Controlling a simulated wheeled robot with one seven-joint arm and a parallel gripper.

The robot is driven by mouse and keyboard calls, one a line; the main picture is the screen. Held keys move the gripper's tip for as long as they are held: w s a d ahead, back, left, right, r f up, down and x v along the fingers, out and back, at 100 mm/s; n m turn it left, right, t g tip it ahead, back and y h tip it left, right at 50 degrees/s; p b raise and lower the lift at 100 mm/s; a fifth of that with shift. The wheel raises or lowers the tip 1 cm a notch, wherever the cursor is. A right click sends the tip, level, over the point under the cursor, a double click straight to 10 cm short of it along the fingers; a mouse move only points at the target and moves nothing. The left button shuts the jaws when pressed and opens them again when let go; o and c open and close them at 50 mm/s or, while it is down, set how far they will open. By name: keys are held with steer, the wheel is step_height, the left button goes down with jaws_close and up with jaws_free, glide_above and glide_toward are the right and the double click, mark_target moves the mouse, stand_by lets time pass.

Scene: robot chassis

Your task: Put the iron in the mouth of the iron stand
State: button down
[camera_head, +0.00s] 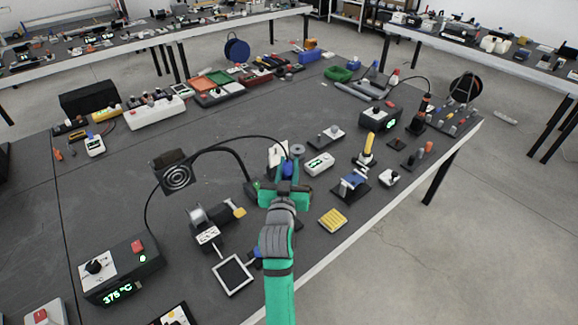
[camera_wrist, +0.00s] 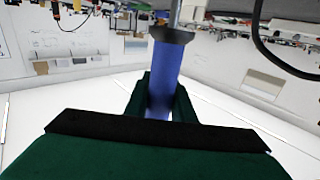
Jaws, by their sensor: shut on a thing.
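My green gripper (camera_head: 285,180) is shut on the blue handle of the iron (camera_head: 288,168), over the middle of the table. In the wrist view the blue handle (camera_wrist: 165,72) stands between the two green fingers, with a dark collar and a grey shaft above it. The iron's far end runs out of the wrist view. What looks like the iron stand (camera_head: 207,232), with a grey holder and a white label, is on the table left of my gripper. The iron is apart from it. The stand's mouth is too small to make out clearly.
A station (camera_head: 122,272) showing 375 stands at the front left, with a thin black cable arching toward my gripper. A fan unit (camera_head: 172,172) on a curved arm stands behind the stand. A yellow block (camera_head: 333,220) and several small devices lie to the right. The table's left middle is fairly clear.

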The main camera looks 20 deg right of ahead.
step_height(320, 180, down, 6)
steer(key=shift+w, duration=0.15)
stand_by(2.3)
steer(key=shift+f, duration=0.3)
steer(key=shift+a+f, duration=0.1)
steer(key=shift+f, duration=0.65)
steer(key=c, duration=1.4)
jaws_free()
steer(key=shift+c, duration=0.2)
